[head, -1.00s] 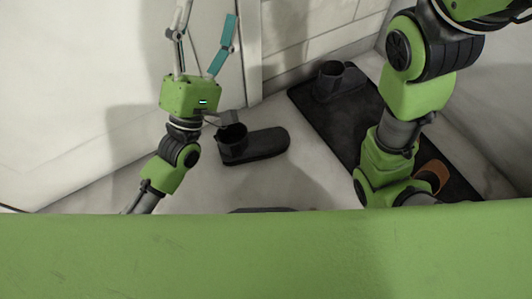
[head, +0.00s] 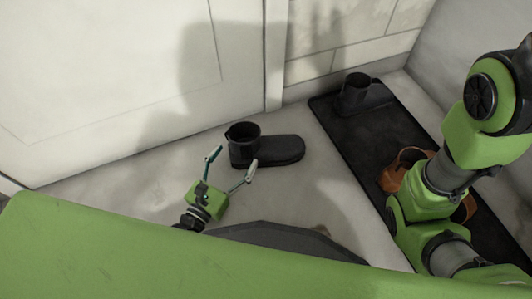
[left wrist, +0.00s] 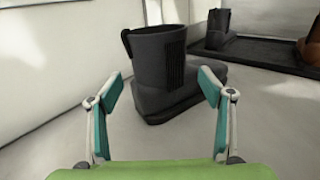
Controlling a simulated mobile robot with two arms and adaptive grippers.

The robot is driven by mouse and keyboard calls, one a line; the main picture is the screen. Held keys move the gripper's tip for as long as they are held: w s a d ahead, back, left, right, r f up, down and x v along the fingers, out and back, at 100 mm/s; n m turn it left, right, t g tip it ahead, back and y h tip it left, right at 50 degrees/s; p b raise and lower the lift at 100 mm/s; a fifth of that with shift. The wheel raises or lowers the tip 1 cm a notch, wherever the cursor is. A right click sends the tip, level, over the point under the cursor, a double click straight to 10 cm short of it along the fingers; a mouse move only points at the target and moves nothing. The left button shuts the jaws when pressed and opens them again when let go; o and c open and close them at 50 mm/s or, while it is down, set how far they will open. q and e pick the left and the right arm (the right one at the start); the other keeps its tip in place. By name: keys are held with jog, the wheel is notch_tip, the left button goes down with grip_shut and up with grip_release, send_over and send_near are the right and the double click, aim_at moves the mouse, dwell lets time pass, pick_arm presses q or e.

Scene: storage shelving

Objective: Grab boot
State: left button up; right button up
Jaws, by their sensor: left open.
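A dark grey boot (head: 268,148) stands upright on the pale floor in the middle of the head view, its shaft to the left and toe to the right. My left gripper (head: 232,163) is open and empty, just in front of and to the left of the boot, apart from it. In the left wrist view the boot (left wrist: 158,62) stands ahead, its shaft between and beyond the two spread fingertips (left wrist: 160,85). My right arm shows at the right of the head view, but its gripper is out of view.
A black tray (head: 360,140) lies along the wall at the right. It holds another dark boot (head: 356,97) and brown footwear (head: 400,166), partly hidden by my right arm. A white door (head: 120,75) is behind at the left. Floor around the near boot is clear.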

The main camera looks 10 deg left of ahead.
aim_at(251, 134)
pick_arm(q)
jog(key=shift+b+x, duration=0.35)
jog(key=shift+x, duration=0.9)
jog(key=b+x, duration=0.2)
jog(key=x, duration=0.2)
jog(key=shift+w+d+f, duration=0.1)
jog(key=shift+w+f, duration=0.05)
jog(key=shift+w, duration=0.45)
jog(key=shift+r, duration=0.2)
jog(key=c, duration=2)
